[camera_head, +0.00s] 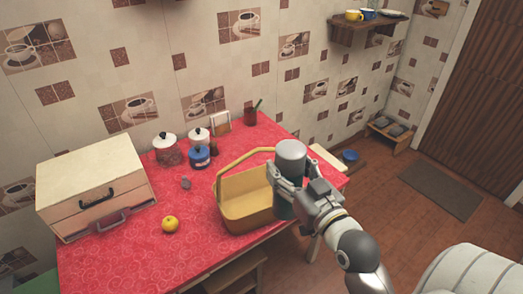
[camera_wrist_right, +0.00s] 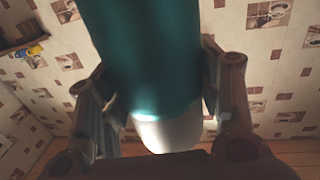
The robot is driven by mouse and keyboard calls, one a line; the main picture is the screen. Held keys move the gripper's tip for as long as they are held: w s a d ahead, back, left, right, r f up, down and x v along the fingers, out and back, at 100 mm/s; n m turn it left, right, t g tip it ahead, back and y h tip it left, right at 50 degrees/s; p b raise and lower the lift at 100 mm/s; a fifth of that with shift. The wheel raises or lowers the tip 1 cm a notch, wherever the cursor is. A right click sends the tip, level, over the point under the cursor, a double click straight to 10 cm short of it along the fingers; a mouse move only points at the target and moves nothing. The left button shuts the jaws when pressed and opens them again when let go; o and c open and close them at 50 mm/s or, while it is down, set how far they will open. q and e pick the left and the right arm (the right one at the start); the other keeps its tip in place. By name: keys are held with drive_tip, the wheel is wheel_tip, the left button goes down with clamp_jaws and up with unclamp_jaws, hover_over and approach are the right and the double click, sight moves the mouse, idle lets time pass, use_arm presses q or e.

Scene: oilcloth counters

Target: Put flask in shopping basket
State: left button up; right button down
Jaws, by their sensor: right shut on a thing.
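The flask (camera_head: 291,156) has a grey top and a teal body. My right gripper (camera_head: 290,178) is shut on it and holds it roughly upright at the right side of the shopping basket. In the right wrist view the teal flask (camera_wrist_right: 150,60) fills the space between both fingers of the right gripper (camera_wrist_right: 160,100). The yellow shopping basket (camera_head: 243,212) stands on the red counter (camera_head: 185,250) with its handle raised. The flask and gripper hide part of the basket's right side. I cannot tell the exact gap between flask and basket. My left gripper is not in view.
A yellow-orange fruit (camera_head: 170,224) lies left of the basket. Several lidded jars (camera_head: 167,151) stand behind, with a small grey item (camera_head: 186,182) near them. A drawer box (camera_head: 95,190) fills the left end. The front middle of the counter is clear.

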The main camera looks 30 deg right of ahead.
drive_tip(key=w+d+f, duration=0.3)
drive_tip(key=w+f, duration=0.9)
drive_tip(key=w, duration=0.1)
drive_tip(key=shift+w+d+f, duration=0.25)
drive_tip(key=shift+d+f, duration=0.05)
drive_tip(key=shift+d, duration=0.1)
